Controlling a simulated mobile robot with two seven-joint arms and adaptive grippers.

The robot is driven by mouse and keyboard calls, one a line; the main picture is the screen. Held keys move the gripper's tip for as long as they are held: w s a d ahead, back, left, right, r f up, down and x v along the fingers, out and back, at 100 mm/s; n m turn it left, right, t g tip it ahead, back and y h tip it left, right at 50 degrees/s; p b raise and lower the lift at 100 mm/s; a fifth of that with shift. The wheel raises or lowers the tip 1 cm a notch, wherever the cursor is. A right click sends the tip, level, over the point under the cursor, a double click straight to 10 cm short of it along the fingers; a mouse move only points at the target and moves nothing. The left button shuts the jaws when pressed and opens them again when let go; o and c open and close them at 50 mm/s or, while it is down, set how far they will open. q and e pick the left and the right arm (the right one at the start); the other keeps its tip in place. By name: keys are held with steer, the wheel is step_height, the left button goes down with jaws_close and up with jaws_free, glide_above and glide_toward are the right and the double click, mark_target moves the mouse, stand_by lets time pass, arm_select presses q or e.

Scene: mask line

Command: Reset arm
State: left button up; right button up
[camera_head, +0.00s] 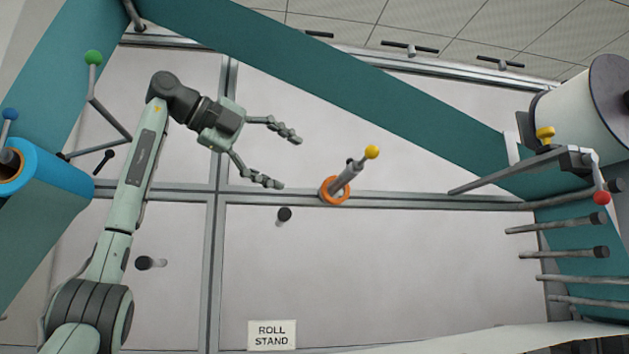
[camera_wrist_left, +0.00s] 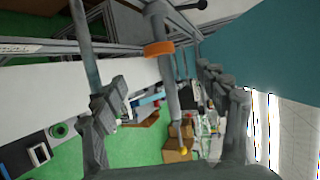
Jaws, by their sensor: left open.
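My left gripper (camera_head: 284,160) is raised in front of the machine's panels in the head view, with its fingers spread and pointing right. Nothing is between the fingers. A grey spindle with an orange ring (camera_head: 335,191) and a yellow ball tip (camera_head: 372,152) stands out of the panel to the right of the fingertips, apart from them in the head view. In the left wrist view the orange ring (camera_wrist_left: 159,48) and the yellow tip (camera_wrist_left: 187,149) appear between the open fingers (camera_wrist_left: 172,100). My right gripper is in neither view.
A blue roll (camera_head: 45,178) is at the left, near a green-knobbed lever (camera_head: 93,58). A large white roll (camera_head: 582,105), a red-knobbed arm (camera_head: 601,198) and several grey rods (camera_head: 563,252) stand at the right. A teal web (camera_head: 340,75) crosses above. A sign (camera_head: 272,335) reads ROLL STAND.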

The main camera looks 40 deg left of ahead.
mark_target(329, 182)
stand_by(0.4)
arm_select(q)
steer(key=x, duration=1)
steer(key=shift+w+f, duration=0.1)
steer(key=shift+w, duration=0.2)
steer(key=shift+w+d+f, duration=0.2)
steer(key=shift+w, duration=0.35)
steer(key=shift+r, duration=0.15)
steer(key=v, duration=1.2)
steer(key=x, duration=1.2)
steer(key=shift+w+d+r, duration=0.1)
steer(key=shift+r, duration=0.2)
steer(key=s+d, duration=0.4)
steer(key=shift+d+f, duration=0.15)
steer(key=shift+d, duration=0.15)
